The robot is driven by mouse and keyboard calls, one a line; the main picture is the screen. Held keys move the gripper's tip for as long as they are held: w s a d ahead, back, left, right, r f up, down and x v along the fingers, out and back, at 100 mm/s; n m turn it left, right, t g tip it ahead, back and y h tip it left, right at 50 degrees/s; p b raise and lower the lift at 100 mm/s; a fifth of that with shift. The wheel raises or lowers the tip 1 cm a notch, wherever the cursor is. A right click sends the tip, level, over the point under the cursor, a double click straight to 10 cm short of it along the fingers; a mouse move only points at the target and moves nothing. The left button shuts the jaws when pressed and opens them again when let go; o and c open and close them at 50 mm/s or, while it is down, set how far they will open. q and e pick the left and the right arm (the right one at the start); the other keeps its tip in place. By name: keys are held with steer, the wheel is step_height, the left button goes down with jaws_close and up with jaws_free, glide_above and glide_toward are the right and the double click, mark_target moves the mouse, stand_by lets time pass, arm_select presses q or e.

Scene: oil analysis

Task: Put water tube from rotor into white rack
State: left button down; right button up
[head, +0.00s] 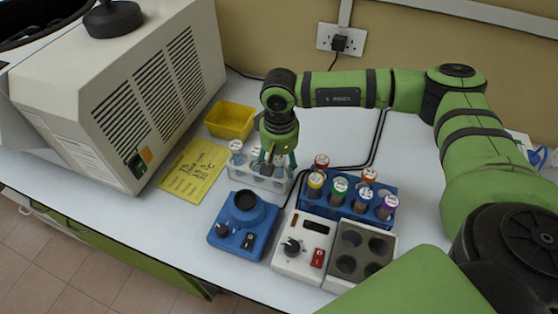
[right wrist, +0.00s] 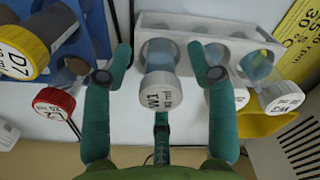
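The white rack (head: 262,183) stands mid-table and holds several white-capped tubes. A white-capped tube (head: 236,150) is at its left end. My right gripper (head: 268,158) is over the rack, pointing down. In the right wrist view, the gripper (right wrist: 160,60) is open, its fingers on either side of a white-capped tube (right wrist: 158,90) with lettering on the cap. Gaps show between fingers and tube. A tube marked W3 (right wrist: 282,97) leans out to the right, and another white cap is partly hidden by a finger. The rotor cannot be made out. My left gripper is out of view.
A blue rack (head: 375,212) with several coloured-cap tubes stands right of the white rack. A blue mixer (head: 243,222) and a white heater block (head: 303,246) are in front. A yellow bin (head: 230,121), yellow sheet (head: 195,168) and large beige machine (head: 125,95) are left.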

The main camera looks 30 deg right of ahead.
step_height(320, 180, up, 12)
stand_by(0.6)
